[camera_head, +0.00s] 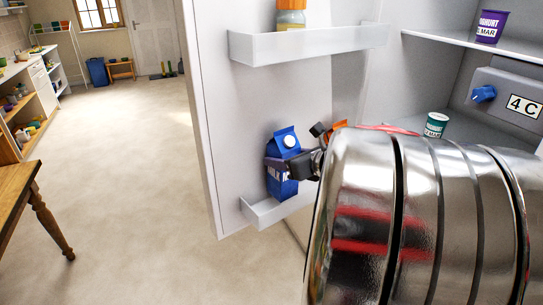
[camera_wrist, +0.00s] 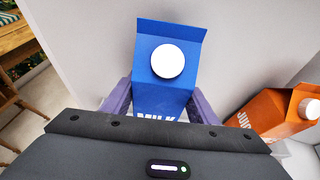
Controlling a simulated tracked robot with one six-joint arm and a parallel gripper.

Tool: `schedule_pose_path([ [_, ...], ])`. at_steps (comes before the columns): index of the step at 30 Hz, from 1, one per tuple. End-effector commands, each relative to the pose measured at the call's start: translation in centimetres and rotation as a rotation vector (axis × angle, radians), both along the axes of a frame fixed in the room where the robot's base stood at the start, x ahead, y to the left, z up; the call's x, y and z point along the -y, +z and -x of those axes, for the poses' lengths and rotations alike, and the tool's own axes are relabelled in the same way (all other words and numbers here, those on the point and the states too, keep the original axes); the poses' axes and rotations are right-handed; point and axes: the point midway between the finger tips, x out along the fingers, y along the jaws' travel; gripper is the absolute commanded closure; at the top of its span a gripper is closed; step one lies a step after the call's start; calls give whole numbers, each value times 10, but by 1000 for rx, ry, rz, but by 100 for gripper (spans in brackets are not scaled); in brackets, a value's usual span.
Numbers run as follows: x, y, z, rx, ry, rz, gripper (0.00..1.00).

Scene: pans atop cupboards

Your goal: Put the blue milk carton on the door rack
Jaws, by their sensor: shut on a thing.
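The blue milk carton (camera_head: 285,143) with a white cap is upright at the lower door rack (camera_head: 275,211) of the open fridge door. Its base is at the rack's upper edge, and I cannot tell whether it rests in the rack or is just above it. My gripper (camera_head: 291,167) is shut on the carton from the side. In the wrist view the carton (camera_wrist: 185,97) is between my gripper's two purple fingers (camera_wrist: 160,106), its cap toward the camera. My arm hides the right part of the lower rack in the head view.
An orange juice carton (camera_wrist: 265,118) stands close right of the milk carton. An upper door rack (camera_head: 300,45) holds an orange-topped container (camera_head: 290,15). Yoghurt cups (camera_head: 436,125) stand on the fridge shelves. A wooden table (camera_head: 20,190) is at left; the floor between is clear.

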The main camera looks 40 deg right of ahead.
Motion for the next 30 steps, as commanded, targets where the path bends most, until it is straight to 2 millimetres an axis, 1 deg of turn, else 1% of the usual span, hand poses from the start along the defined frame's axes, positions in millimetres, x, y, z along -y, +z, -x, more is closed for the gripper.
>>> schedule_pose_path([
  [2,0,-2,0,3,0,0,100],
  [9,0,-29,0,2,0,-1,100],
  [12,0,-35,-4,3,1,0,100],
  [25,0,-38,-4,3,0,1,100],
  [26,0,-41,-4,-1,1,-1,46],
  [30,0,-40,-4,-1,1,0,36],
])
